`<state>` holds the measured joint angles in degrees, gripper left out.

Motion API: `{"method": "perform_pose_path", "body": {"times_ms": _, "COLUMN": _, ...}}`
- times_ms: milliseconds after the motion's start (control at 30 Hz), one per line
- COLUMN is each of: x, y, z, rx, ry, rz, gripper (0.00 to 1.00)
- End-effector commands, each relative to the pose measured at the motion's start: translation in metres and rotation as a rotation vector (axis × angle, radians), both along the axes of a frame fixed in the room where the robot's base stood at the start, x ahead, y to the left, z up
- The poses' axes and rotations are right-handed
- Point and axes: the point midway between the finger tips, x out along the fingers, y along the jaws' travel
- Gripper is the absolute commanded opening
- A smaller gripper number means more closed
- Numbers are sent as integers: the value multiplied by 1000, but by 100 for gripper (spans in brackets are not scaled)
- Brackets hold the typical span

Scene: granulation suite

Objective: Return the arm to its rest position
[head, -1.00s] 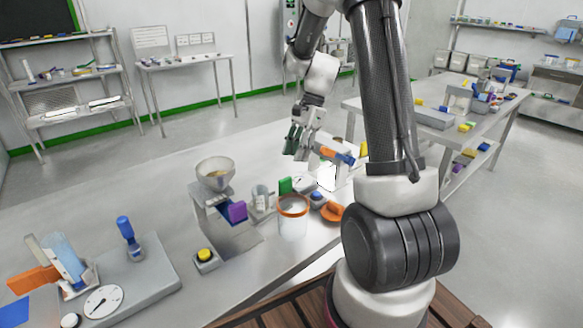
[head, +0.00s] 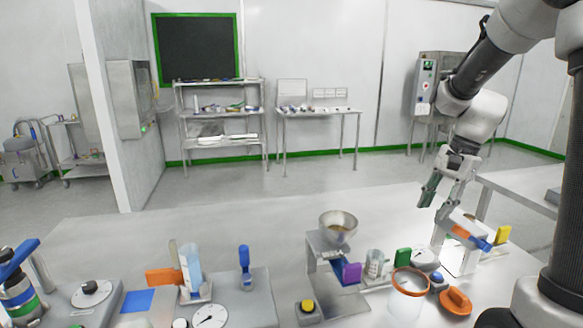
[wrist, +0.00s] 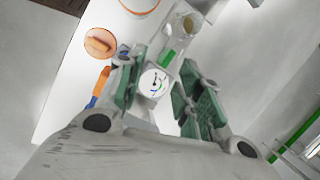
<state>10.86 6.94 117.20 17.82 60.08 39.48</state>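My gripper (head: 438,195) hangs over the bench (head: 240,225) at the right of the head view, with its green-padded fingers pointing down. In the wrist view my gripper (wrist: 160,72) is open, with clear space between its two fingers and nothing held. A white round dial (wrist: 155,83) shows below, between the fingers in that view. My arm is bent, reaching out over the bench from the right.
Under and near my gripper stand an orange-and-blue item (head: 470,236), an orange-rimmed clear jar (head: 408,300), an orange knob (head: 455,301) and a green block (head: 403,257). A metal bowl (head: 338,228) on a stand is to the left. The back-left bench top is clear.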

Motion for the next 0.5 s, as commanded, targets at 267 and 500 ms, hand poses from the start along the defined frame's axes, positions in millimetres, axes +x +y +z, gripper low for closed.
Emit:
{"method": "perform_pose_path", "body": {"times_ms": 267, "x": -104, "y": 15, "z": 70, "rx": -200, "ry": -274, "rz": 504, "gripper": 36}}
{"method": "perform_pose_path", "body": {"times_ms": 500, "x": -172, "y": 13, "z": 80, "rx": -369, "ry": -431, "rz": 852, "gripper": 36}}
